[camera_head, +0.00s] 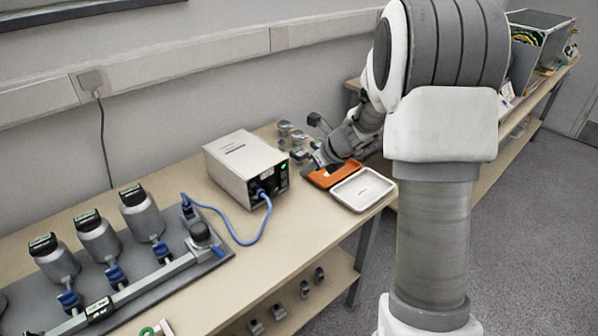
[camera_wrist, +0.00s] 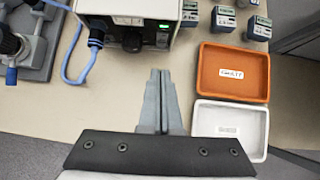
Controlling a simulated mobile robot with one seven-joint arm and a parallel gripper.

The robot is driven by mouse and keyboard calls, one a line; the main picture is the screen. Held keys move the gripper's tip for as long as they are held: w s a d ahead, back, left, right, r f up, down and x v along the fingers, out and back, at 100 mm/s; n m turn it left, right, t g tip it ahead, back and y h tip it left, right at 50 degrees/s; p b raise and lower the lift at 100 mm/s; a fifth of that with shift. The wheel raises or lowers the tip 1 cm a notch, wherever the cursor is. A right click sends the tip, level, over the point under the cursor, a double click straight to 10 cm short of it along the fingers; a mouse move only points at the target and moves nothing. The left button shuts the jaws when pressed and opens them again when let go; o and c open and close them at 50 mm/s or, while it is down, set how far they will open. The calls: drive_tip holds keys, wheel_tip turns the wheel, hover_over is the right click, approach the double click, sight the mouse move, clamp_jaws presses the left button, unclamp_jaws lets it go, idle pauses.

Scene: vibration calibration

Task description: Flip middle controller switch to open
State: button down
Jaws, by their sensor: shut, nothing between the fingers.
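The controller (camera_head: 238,160) is a white box with a dark front panel, standing on the bench against the wall side. A small green light shows on its panel. In the wrist view its front edge (camera_wrist: 120,14) is at the top, with a dark part and a blue cable plug on the panel. I cannot make out the switch or its position. My gripper (camera_wrist: 160,74) is shut and empty, pointing at the panel from just in front, apart from it. In the head view the gripper is small and partly merged with the wrist.
An orange tray (camera_wrist: 233,72) and a white tray (camera_wrist: 230,128) lie right of my gripper. Several small grey blocks (camera_wrist: 259,27) stand behind them. A blue cable (camera_head: 245,241) runs from the controller to a grey fixture (camera_head: 180,272) with several bottles. Bench in front is clear.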

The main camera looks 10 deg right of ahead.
drive_tip(key=shift+p+v, duration=0.5)
drive_tip(key=shift+v, duration=1.75)
drive_tip(key=b, duration=0.1)
drive_tip(key=f+b, duration=0.1)
drive_tip(key=b, duration=0.1)
drive_tip(key=shift+s+d+f, duration=0.15)
drive_tip(key=shift+d+f, duration=0.15)
